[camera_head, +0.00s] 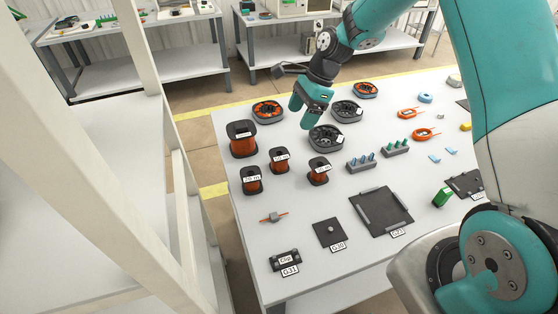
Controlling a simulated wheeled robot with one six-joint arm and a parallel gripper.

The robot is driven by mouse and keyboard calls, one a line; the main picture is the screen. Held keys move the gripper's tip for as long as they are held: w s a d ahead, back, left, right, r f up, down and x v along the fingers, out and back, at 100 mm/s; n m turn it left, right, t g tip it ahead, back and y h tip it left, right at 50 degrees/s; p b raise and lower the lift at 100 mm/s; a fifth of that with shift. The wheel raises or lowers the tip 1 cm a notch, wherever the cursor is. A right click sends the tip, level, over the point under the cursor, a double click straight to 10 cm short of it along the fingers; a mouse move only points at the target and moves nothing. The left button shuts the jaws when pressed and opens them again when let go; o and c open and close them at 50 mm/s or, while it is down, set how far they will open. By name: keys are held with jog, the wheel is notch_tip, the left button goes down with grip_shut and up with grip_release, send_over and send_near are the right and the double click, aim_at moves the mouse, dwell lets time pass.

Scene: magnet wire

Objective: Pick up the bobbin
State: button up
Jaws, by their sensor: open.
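Several bobbins of copper-coloured wire with black flanges and white labels stand upright on the left part of the white table. The largest bobbin (243,144) is at the back left. Smaller ones are a middle bobbin (279,165), a front left bobbin (252,185) and a right bobbin (319,177). The picture does not show which of them the task means. My gripper (301,122) is open and empty, pointing down behind the right bobbin and beside a dark round part (326,138). It appears to be above the table, apart from every bobbin.
Round motor-like parts, one with orange windings (268,111), stand at the back. A dark plate (329,234) and a black block (285,260) are in front. A white shelf frame (180,185) stands left.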

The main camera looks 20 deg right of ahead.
send_near(279, 153)
jog(key=x, duration=0.5)
jog(key=shift+s+d+p, duration=0.1)
jog(key=shift+d+p, duration=0.25)
jog(key=shift+p, duration=0.05)
jog(key=shift+a+p+x, duration=0.15)
jog(key=shift+p+x, duration=0.15)
jog(key=shift+x, duration=1.05)
jog(key=shift+a+p+x, duration=0.1)
jog(key=shift+p+x, duration=0.2)
jog(key=shift+x, duration=1.05)
jog(key=shift+r, duration=0.15)
jog(key=c, duration=0.9)
